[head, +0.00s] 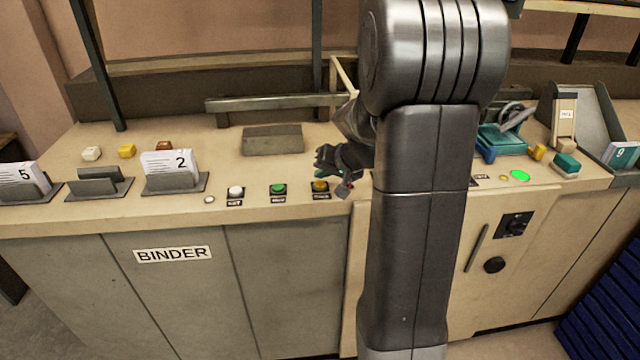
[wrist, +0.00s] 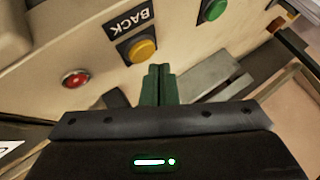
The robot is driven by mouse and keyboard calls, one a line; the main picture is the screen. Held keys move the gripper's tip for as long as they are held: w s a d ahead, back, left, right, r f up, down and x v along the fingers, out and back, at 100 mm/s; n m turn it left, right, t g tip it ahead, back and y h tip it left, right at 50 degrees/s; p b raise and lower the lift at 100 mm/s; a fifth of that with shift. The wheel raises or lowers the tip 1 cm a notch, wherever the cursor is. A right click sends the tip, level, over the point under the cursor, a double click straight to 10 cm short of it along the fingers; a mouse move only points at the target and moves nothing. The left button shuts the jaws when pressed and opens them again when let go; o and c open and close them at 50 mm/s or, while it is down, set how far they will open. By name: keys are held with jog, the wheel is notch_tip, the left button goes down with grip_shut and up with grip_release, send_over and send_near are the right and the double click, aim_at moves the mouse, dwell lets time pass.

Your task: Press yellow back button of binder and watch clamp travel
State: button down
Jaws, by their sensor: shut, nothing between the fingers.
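The yellow back button (head: 320,185) sits at the right end of a row of buttons on the binder's (head: 172,254) front edge. In the wrist view it is a yellow dome (wrist: 141,50) on a dark plate beside a BACK label (wrist: 130,18). My gripper (wrist: 158,70) is shut and empty, its green fingertips just beside the button; I cannot tell whether they touch it. In the head view my gripper (head: 321,172) is just behind the button. A grey block (head: 272,139) lies on the binder top below a grey bar (head: 275,102); which is the clamp is unclear.
A green button (head: 278,189) and a white button (head: 236,192) stand left of the yellow one. A red button (wrist: 75,78) is close by in the wrist view. Paper stacks, one marked 2 (head: 168,164) and one marked 5 (head: 24,178), stand in holders at left.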

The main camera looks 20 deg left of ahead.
jog(key=shift+f, duration=0.1)
dwell(0.3)
jog(key=shift+f+b, duration=0.4)
jog(key=shift+b, duration=0.3)
